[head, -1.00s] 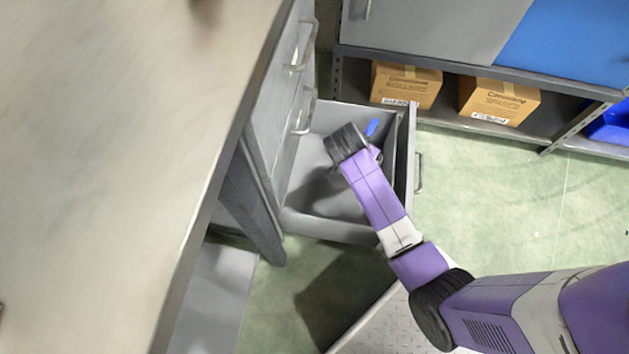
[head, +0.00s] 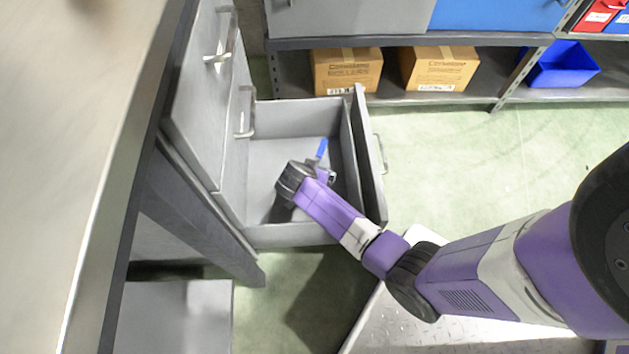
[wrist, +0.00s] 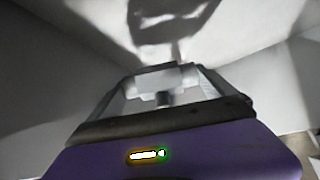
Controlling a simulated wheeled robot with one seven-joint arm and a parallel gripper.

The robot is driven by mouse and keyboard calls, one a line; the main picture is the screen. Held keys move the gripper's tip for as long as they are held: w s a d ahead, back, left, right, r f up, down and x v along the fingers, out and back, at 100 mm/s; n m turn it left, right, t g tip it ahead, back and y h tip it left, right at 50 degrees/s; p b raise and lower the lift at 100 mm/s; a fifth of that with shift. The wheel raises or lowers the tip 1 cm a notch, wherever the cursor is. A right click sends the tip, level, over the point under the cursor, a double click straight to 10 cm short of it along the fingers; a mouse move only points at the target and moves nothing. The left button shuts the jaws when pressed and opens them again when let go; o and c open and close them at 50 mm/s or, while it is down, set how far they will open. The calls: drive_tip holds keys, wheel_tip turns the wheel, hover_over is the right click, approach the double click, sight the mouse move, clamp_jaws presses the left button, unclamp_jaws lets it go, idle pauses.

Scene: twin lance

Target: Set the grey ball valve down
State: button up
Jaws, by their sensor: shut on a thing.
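The ball valve shows in the head view mainly as its blue lever handle (head: 321,149), which sticks up past my wrist inside the open grey drawer. My wrist and forearm hide most of its grey body. In the wrist view my gripper (wrist: 160,92) is shut on the valve, and a blurred grey part of it (wrist: 158,76) shows between the fingers. The gripper is inside the drawer (head: 290,235), over its floor, and casts a shadow there. I cannot tell whether the valve touches the drawer floor.
The drawer's front panel (head: 366,160) stands close on the right of my wrist. The grey cabinet (head: 190,100) and worktop (head: 70,130) are on the left. Two cardboard boxes (head: 345,72) and a blue bin (head: 563,66) sit on the back shelf. The rest of the drawer floor looks clear.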

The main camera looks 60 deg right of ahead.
drive_tip(key=shift+f+b, duration=1.1)
drive_tip(key=shift+f, duration=1.05)
drive_tip(key=shift+f+b, duration=0.5)
drive_tip(key=shift+f, duration=0.05)
drive_tip(key=shift+f, duration=0.15)
drive_tip(key=o, duration=1.5)
drive_tip(key=shift+r+p, duration=0.4)
drive_tip(key=shift+r, duration=0.15)
drive_tip(key=p+v, duration=0.6)
drive_tip(key=v, duration=0.6)
